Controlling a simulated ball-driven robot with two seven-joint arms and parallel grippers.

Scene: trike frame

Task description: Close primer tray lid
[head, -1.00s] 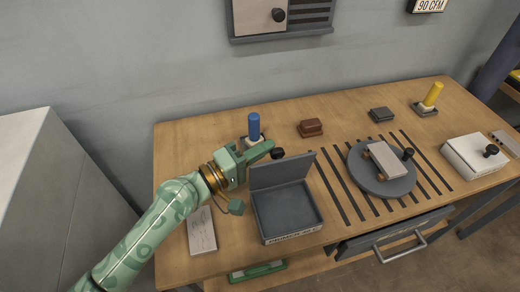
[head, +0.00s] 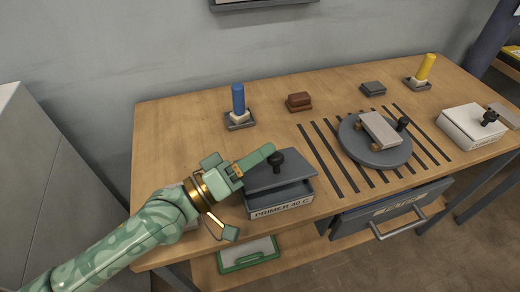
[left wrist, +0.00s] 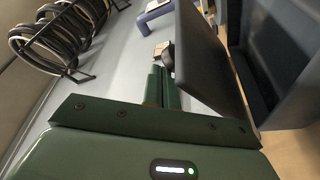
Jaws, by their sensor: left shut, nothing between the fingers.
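The primer tray (head: 281,210) is a grey box at the table's front edge, with a "PRIMER 40 C" label on its front. Its hinged grey lid (head: 288,177) leans low over it, with a gap still visible at the front. A black knob (head: 277,162) stands on the lid's outer face. My left gripper (head: 268,152) is shut and empty, its fingertips close to the knob at the lid's back; I cannot tell if they touch. The left wrist view shows the green fingers (left wrist: 162,88) beside the dark lid (left wrist: 208,60), with the tray's interior (left wrist: 272,55) beyond. My right gripper is out of view.
A blue-handled tool (head: 238,100) and a brown block (head: 299,101) stand behind the tray. A grey turntable (head: 372,155) with a small board is to the right, past dark slots. An open drawer (head: 390,212) juts out below the table's front.

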